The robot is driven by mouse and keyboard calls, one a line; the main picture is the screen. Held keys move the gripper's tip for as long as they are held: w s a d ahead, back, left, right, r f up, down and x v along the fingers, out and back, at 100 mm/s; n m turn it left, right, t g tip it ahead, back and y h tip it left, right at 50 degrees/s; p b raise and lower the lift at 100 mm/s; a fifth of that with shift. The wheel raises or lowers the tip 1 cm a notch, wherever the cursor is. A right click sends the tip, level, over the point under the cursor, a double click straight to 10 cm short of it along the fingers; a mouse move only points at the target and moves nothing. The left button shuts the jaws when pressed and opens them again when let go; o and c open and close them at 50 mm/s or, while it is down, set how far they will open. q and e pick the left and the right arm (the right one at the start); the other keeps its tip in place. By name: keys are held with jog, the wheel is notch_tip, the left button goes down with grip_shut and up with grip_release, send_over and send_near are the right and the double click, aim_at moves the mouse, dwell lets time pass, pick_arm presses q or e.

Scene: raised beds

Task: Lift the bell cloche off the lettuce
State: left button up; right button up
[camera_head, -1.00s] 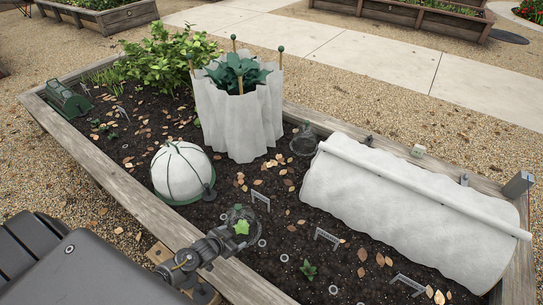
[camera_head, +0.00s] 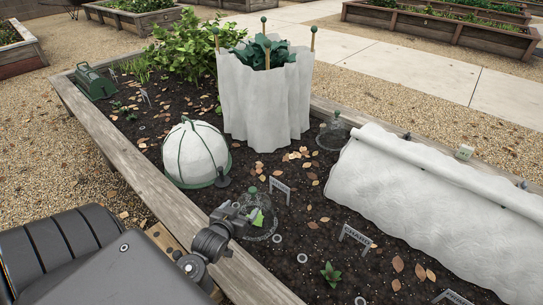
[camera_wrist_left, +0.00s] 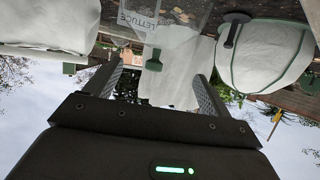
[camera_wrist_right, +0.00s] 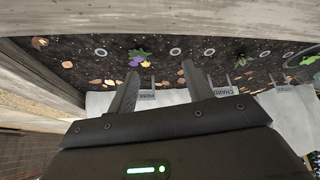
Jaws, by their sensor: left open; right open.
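A clear bell cloche (camera_head: 262,228) with a green knob stands over a small light-green lettuce (camera_head: 257,217) on the soil, in front of a small name sign. My left gripper (camera_head: 230,213) is open and empty just to the left of the cloche, near knob height. In the left wrist view the green knob (camera_wrist_left: 153,61) shows ahead between the two spread fingers, with the LETTUCE sign (camera_wrist_left: 138,20) behind the clear wall. My right gripper (camera_wrist_right: 160,85) is open and empty near the bed, seen only in its wrist view.
A white dome with green ribs (camera_head: 196,153) stands left behind the cloche. A second clear cloche (camera_head: 331,137), a white fleece wrap (camera_head: 265,105) and a long fleece tunnel (camera_head: 430,200) lie beyond. The bed's wooden edge (camera_head: 150,190) runs along the near side.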

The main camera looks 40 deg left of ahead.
aim_at(252, 197)
pick_arm(q)
jog(key=b+x, duration=0.1)
jog(key=x, duration=0.4)
jog(key=shift+w+a+f, duration=0.1)
jog(key=shift+w+f, duration=0.1)
jog(key=shift+w, duration=0.4)
jog(key=b+x, duration=0.1)
jog(key=x, duration=0.3)
jog(key=shift+b, duration=0.4)
jog(key=shift+w, duration=0.25)
pick_arm(e)
jog(key=w+a+r+n+t+y, duration=0.2)
jog(key=w+a+r+t+y, duration=0.1)
jog(key=w+a+r+t, duration=0.3)
jog(key=shift+w+a+r+t+y, duration=0.2)
jog(key=shift+w+a+t+y, duration=0.1)
jog(key=shift+w+a, duration=0.3)
jog(key=shift+d, duration=0.1)
